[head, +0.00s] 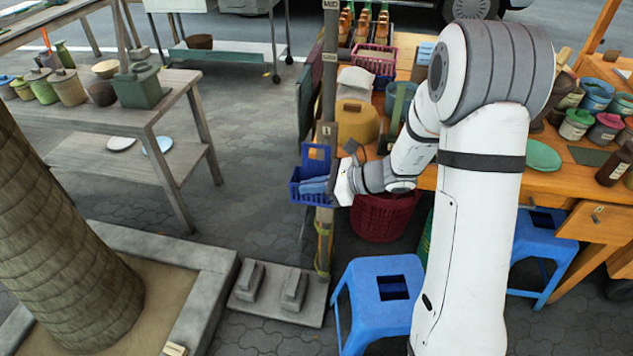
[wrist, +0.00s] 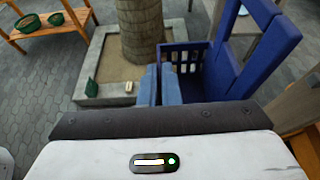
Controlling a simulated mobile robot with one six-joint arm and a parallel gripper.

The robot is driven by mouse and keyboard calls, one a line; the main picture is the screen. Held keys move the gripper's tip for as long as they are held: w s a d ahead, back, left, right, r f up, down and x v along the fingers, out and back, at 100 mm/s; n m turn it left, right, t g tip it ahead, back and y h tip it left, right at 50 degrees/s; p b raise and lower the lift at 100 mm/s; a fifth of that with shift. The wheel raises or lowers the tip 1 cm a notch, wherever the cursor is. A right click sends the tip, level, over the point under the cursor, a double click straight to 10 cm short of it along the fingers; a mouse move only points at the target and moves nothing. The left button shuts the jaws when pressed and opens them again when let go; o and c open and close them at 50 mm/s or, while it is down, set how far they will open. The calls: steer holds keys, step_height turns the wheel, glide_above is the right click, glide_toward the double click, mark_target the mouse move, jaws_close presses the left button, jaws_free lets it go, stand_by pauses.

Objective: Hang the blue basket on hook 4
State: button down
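The blue basket (head: 298,190) is upright at the wooden post (head: 329,80), about halfway up it, with its tall slotted back plate (head: 317,152) rising above the bin. In the wrist view the basket (wrist: 205,85) fills the right centre, with the back plate towards the upper right. My gripper (head: 315,185) reaches in from the right at the basket. In the wrist view its two pale blue fingers (wrist: 160,86) are close together, with a dark blue basket wall between them. Small tags show on the post, but I cannot read a 4. Whether the back plate touches a hook is hidden.
A dark red basket (head: 383,216) stands on the ground below my forearm. A blue stool (head: 375,285) is in front. The crowded orange table (head: 455,180) lies right of the post. Open paving lies left of it, before a grey bench (head: 130,120).

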steer(key=shift+s+r+p, duration=0.15)
steer(key=shift+r+p, duration=0.25)
steer(key=shift+r, duration=0.3)
steer(key=shift+r, duration=0.1)
steer(key=shift+s+a, duration=0.1)
steer(key=shift+s, duration=0.05)
steer(key=s+a+b, duration=0.1)
steer(key=s, duration=0.8)
steer(key=shift+s+a+b, duration=0.3)
steer(key=shift+a+b, duration=0.1)
stand_by(0.4)
steer(key=shift+w, duration=0.1)
stand_by(0.4)
